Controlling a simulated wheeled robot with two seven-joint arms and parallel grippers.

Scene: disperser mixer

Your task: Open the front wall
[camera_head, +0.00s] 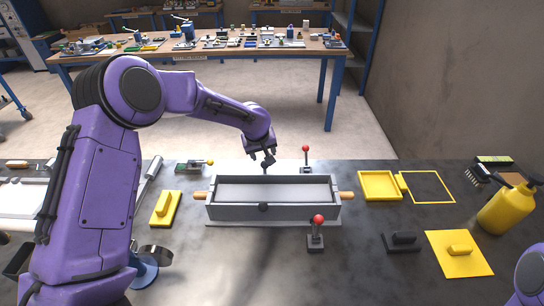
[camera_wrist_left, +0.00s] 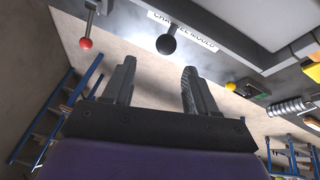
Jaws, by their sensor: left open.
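A grey rectangular box mould (camera_head: 222,213) stands on the bench, with an upright wall on each long side. The near wall has a black knob (camera_head: 263,207). My left gripper (camera_head: 262,154) is over the far wall's side. In the left wrist view the gripper (camera_wrist_left: 158,85) is open and empty, its two fingers apart. A black ball knob (camera_wrist_left: 166,44) lies beyond the fingertips, roughly between them in the picture and apart from them. A "CHANNEL MOULD" label (camera_wrist_left: 183,30) shows beside it. My right gripper is out of view.
A red-knobbed lever (camera_head: 316,232) stands in front of the mould and another (camera_head: 306,157) behind it. Wooden handles (camera_head: 346,195) stick out at the mould's ends. Yellow trays (camera_head: 380,185), a yellow float (camera_head: 459,252) and a yellow bottle (camera_head: 506,208) lie to the right.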

